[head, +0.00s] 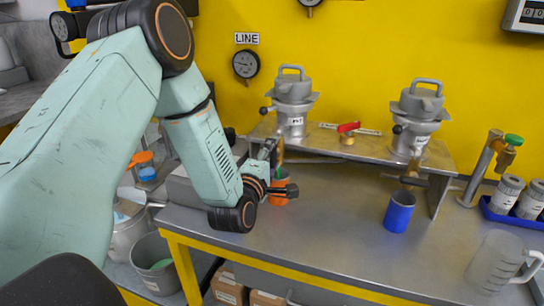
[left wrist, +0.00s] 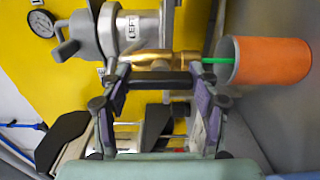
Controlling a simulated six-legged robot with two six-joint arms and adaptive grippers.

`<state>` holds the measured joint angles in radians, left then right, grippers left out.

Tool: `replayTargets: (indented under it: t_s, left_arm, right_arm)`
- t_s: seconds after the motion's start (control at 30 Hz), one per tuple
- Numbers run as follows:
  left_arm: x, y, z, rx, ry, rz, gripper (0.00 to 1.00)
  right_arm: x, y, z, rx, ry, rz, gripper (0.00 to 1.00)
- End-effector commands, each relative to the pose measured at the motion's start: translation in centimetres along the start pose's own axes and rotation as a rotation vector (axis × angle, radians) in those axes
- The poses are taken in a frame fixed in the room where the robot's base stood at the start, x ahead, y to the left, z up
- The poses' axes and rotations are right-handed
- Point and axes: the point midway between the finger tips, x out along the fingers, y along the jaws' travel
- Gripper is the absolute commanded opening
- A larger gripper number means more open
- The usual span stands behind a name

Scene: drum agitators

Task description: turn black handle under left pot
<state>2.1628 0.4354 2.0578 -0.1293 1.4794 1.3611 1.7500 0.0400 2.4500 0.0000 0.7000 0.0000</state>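My left gripper (head: 277,168) is at this valve. In the left wrist view its two fingers (left wrist: 160,92) are apart, with the handle between them; whether they touch its ends I cannot tell. A thin green stream (left wrist: 213,61) runs from the valve to the orange cup (left wrist: 272,60) below, partly hidden in the head view (head: 279,200). My right gripper is not in view.
A second pot (head: 416,115) stands right on the shelf (head: 345,146), with a blue cup (head: 399,211) below it. A red-handled valve (head: 348,128) sits between the pots. A clear jug (head: 500,263) and a blue tray (head: 497,216) are at right. The bench middle is clear.

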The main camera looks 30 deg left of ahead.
Motion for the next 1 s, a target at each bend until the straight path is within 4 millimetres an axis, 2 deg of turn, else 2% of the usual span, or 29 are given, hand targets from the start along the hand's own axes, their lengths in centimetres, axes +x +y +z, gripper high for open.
replayTargets:
  t_s: [0.03, 0.23, 0.63, 0.77, 1.0]
  left_arm:
    - [0.0, 0.0, 0.0, 0.0, 0.0, 0.0, 0.67]
    - [0.0, 0.0, 0.0, 0.002, 0.0, 0.0, 0.83]
    - [-0.6, 0.0, 0.0, 0.002, 0.001, -0.001, 0.83]
    - [-2.3, -0.1, 0.0, 0.001, 0.001, -0.003, 0.83]
    - [-7.2, -0.1, 0.0, 0.0, 0.001, -0.004, 0.83]
  right_arm:
    - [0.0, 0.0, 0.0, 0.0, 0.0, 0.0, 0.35]
    - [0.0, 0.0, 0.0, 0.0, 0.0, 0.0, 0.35]
    - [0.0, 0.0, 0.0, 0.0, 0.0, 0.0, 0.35]
    - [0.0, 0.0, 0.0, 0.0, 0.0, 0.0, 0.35]
    - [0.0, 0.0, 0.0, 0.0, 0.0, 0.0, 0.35]
